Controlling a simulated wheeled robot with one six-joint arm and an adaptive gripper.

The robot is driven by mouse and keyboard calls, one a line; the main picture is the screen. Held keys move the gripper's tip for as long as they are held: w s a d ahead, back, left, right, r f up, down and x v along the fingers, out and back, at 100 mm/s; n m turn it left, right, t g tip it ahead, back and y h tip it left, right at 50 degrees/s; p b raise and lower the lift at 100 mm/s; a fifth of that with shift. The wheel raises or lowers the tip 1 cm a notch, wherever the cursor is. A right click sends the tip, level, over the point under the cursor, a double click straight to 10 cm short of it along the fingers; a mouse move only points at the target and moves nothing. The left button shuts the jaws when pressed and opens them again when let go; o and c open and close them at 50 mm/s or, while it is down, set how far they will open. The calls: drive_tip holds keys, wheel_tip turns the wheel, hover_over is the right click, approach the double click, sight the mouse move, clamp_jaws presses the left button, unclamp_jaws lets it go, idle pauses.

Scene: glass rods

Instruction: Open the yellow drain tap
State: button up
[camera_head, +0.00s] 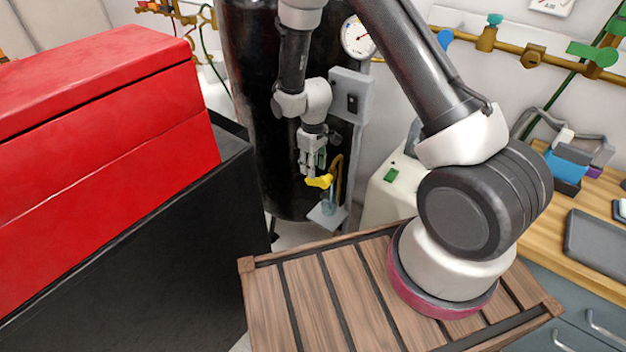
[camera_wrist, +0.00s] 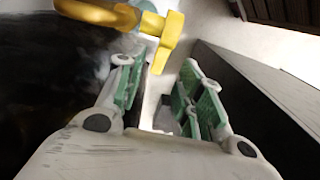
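The yellow drain tap (camera_head: 320,181) sits low on the front of the black tank (camera_head: 250,110) in the head view. In the wrist view the yellow tap handle (camera_wrist: 168,40) shows just beyond my fingertips, with its curved yellow pipe (camera_wrist: 95,12) to the left. My gripper (camera_head: 311,165) is at the tap, right above it in the head view. In the wrist view my gripper (camera_wrist: 158,85) is open, its green-padded fingers apart with nothing between them. I cannot tell whether a fingertip touches the handle.
A small glass vessel (camera_head: 328,207) stands on a light plate (camera_head: 327,217) below the tap. A red box (camera_head: 100,130) on a black cabinet (camera_head: 130,260) stands to the left. A wooden slatted surface (camera_head: 320,295) is in front. A grey switch box (camera_head: 350,97) is above right.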

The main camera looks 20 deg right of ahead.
sight(315, 182)
wheel_tip(315, 182, down, 7)
drive_tip(key=shift+r, duration=0.2)
clamp_jaws()
